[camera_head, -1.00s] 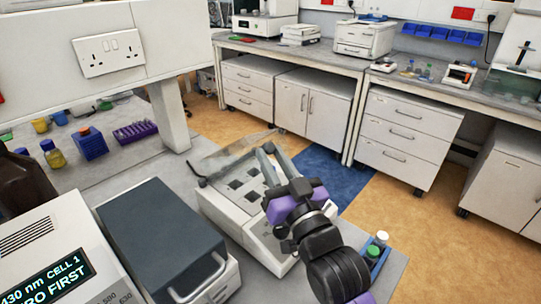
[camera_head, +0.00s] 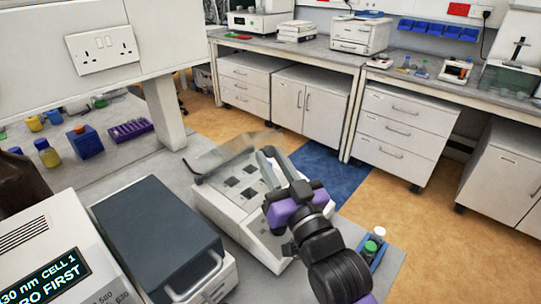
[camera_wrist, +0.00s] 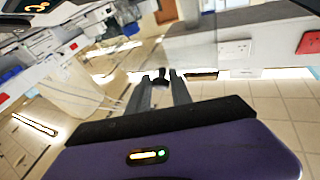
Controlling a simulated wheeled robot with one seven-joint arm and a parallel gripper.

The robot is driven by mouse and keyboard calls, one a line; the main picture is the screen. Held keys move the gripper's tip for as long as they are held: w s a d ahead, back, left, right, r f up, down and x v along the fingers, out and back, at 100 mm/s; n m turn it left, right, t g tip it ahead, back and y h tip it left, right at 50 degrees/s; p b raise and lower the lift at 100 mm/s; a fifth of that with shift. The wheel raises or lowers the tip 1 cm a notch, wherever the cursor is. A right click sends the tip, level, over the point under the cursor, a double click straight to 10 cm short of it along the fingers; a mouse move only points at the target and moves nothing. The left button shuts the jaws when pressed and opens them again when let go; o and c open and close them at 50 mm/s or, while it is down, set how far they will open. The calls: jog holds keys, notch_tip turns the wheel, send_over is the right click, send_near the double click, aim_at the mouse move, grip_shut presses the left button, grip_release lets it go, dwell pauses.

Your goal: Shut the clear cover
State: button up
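The clear cover (camera_head: 228,152) is a see-through panel at the back of a white instrument (camera_head: 212,200) with dark square wells in its top. The cover stands raised and tilted over the back of the instrument; its edges are faint. A dark handle or bar (camera_head: 195,174) shows at its left end. My gripper (camera_head: 268,156) reaches over the instrument, its grey fingertips beside the right part of the cover; I cannot tell whether they touch it. In the wrist view my gripper (camera_wrist: 160,92) has its two fingers apart, with nothing clearly held between them.
A dark-topped grey box (camera_head: 155,235) and an instrument with a lit display (camera_head: 45,270) stand at left. A blue rack with capped vials (camera_head: 374,248) lies right of my wrist. A blue block (camera_head: 85,142) and purple rack (camera_head: 130,130) stand behind left. A partition with sockets (camera_head: 102,48) rises there.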

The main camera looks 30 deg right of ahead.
jog(key=b+v, duration=0.1)
jog(key=v, duration=0.5)
jog(key=shift+s+r, duration=0.2)
jog(key=shift+s, duration=0.2)
jog(key=shift+a, duration=0.1)
